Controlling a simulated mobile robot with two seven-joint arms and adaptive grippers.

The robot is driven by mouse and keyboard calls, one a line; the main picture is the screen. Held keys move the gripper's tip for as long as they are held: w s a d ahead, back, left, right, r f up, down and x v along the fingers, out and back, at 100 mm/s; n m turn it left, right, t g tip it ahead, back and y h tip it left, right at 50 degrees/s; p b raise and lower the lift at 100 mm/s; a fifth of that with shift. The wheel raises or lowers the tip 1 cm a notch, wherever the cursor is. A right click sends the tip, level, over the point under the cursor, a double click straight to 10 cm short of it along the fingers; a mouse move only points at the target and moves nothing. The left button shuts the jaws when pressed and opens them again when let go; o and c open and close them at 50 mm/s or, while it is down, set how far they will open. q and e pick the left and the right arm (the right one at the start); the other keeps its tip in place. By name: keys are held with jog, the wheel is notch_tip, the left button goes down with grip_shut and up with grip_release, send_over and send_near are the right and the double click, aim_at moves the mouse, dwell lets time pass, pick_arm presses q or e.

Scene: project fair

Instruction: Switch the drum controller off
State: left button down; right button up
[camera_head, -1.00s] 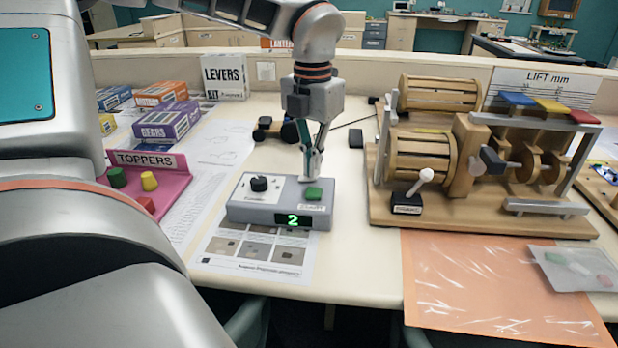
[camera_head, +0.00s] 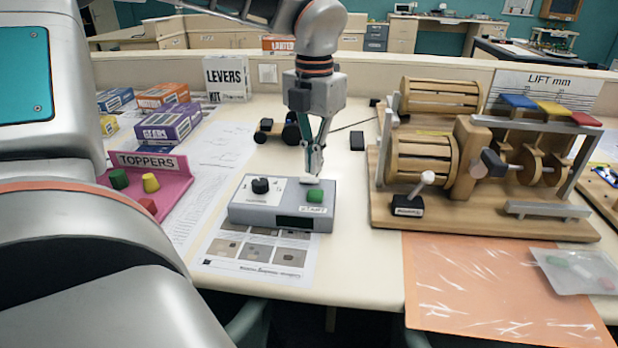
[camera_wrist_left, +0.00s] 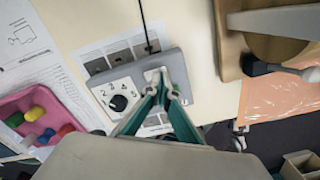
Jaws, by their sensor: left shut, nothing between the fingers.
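The drum controller is a grey box (camera_head: 270,218) on the table in the head view. In the left wrist view the fingertips (camera_wrist_left: 164,78) are over the box (camera_wrist_left: 175,62), beside the numbered dial (camera_wrist_left: 118,103). I cannot tell whether they touch it; the fingers hide what lies under them.
A wooden drum machine (camera_head: 470,215) stands close on the right. A pink toppers tray (camera_head: 178,185) and several boxes are on the left. A printed sheet (camera_head: 258,255) lies under the controller. An orange sheet (camera_head: 470,290) lies at the front right.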

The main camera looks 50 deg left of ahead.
aim_at(313, 179)
pick_arm(q)
jog(key=shift+r+p, duration=0.5)
jog(key=shift+r, duration=1.95)
pick_arm(e)
jog(key=shift+w+r, duration=0.3)
jog(key=shift+r, duration=0.25)
jog(key=shift+w+r, duration=0.3)
jog(key=shift+r, duration=0.2)
